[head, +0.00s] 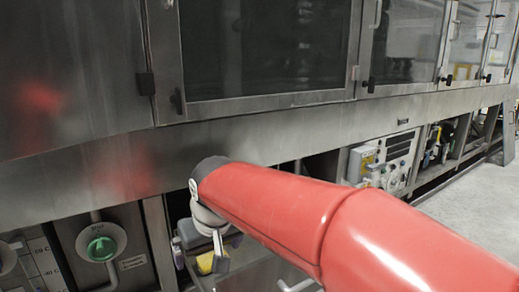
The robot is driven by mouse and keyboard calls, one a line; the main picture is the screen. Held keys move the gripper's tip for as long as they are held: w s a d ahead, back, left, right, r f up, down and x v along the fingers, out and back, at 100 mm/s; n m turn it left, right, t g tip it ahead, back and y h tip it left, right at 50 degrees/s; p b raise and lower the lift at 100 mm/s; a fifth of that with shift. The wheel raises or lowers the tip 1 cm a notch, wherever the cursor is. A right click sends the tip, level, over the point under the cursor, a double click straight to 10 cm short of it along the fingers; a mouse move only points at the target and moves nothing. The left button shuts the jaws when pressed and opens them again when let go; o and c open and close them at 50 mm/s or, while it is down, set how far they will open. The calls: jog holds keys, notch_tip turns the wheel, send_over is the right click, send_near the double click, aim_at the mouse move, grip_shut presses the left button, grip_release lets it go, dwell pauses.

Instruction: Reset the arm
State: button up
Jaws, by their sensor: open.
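My red arm reaches in from the lower right, and its dark-capped wrist end hangs in front of the machine's lower frame. My gripper (208,250) is below the wrist, small and partly hidden by the arm. Its jaws look apart, and I see nothing held between them. A small yellow thing (206,263) shows at the jaws, but I cannot tell whether it touches them.
The steel washer (240,115) with glass doors fills the view behind my arm. A green round knob (101,248) and a dial panel (38,265) are at lower left. A control box (398,150) sits right of my wrist. Grey floor (470,210) is clear at right.

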jog(key=s+d+f+m+h+b, duration=0.1)
jog(key=s+d+m, duration=0.3)
jog(key=d, duration=1)
jog(key=s+d+f+m, duration=0.1)
jog(key=s+d+f, duration=0.2)
jog(key=s+d, duration=0.2)
jog(key=s+d+f+m+t+h+b, duration=0.1)
jog(key=s+d+f, duration=0.3)
jog(key=s+d, duration=0.2)
jog(key=shift+d+t, duration=0.25)
jog(key=shift+t, duration=0.05)
